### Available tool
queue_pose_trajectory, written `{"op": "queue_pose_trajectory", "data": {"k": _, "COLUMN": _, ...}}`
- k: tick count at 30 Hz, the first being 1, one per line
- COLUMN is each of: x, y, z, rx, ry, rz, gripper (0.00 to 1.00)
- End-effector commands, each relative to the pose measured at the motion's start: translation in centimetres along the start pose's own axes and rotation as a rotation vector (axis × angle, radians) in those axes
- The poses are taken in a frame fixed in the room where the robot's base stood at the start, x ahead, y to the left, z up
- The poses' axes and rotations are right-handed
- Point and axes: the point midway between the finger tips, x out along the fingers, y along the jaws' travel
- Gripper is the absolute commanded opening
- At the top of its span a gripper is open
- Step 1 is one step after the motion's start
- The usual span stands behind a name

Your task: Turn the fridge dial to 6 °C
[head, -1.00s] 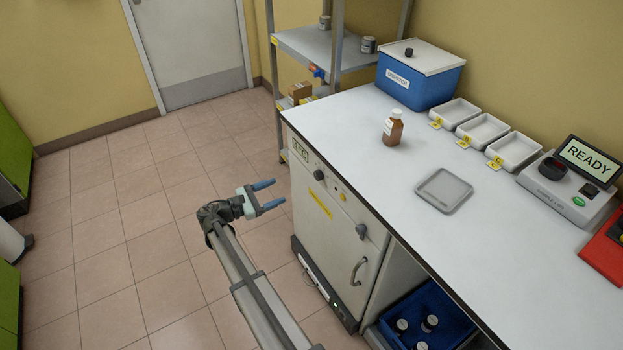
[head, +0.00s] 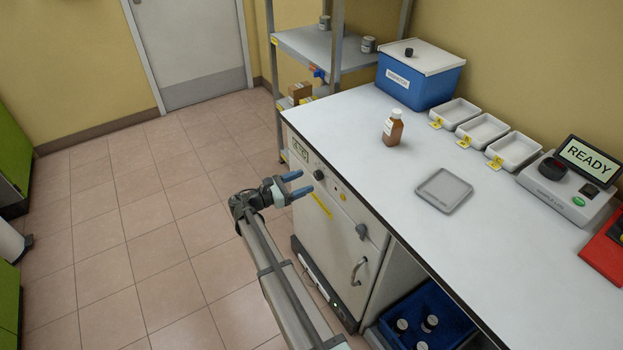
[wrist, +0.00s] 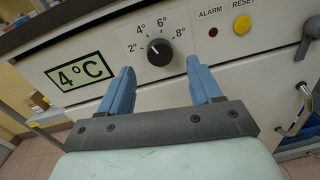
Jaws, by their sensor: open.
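The fridge dial (wrist: 160,52) is a black round knob with a pale pointer mark, on the white front panel of the fridge (head: 325,235). Marks 2°, 4°, 6° and 8° are printed around it. The mark on the knob appears to point up and left, near 4°. The fridge display (wrist: 79,71) reads 4°C. The dial also shows in the head view (head: 319,174). My gripper (head: 300,184) is open and empty, its two blue fingers pointing at the panel. In the wrist view my gripper (wrist: 160,90) has the dial between and beyond its fingertips, apart from them.
To the right of the dial are a red alarm light (wrist: 213,32), a yellow reset button (wrist: 241,25) and a grey latch (head: 361,231). The white worktop (head: 350,150) overhangs above, with a brown bottle (head: 392,128) on it. The floor left of the fridge is clear.

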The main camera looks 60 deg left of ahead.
Motion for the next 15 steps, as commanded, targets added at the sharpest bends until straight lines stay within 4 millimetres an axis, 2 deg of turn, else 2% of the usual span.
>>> {"op": "queue_pose_trajectory", "data": {"k": 1, "x": 0.9, "y": 0.0, "z": 0.0, "rx": 0.0, "ry": 0.0, "rz": -0.002, "gripper": 0.64}}
{"op": "queue_pose_trajectory", "data": {"k": 6, "x": 2.9, "y": 0.0, "z": 0.0, "rx": 0.001, "ry": 0.0, "rz": -0.001, "gripper": 0.64}}
{"op": "queue_pose_trajectory", "data": {"k": 15, "x": 4.2, "y": 0.0, "z": 0.0, "rx": 0.001, "ry": 0.0, "rz": 0.0, "gripper": 0.64}}
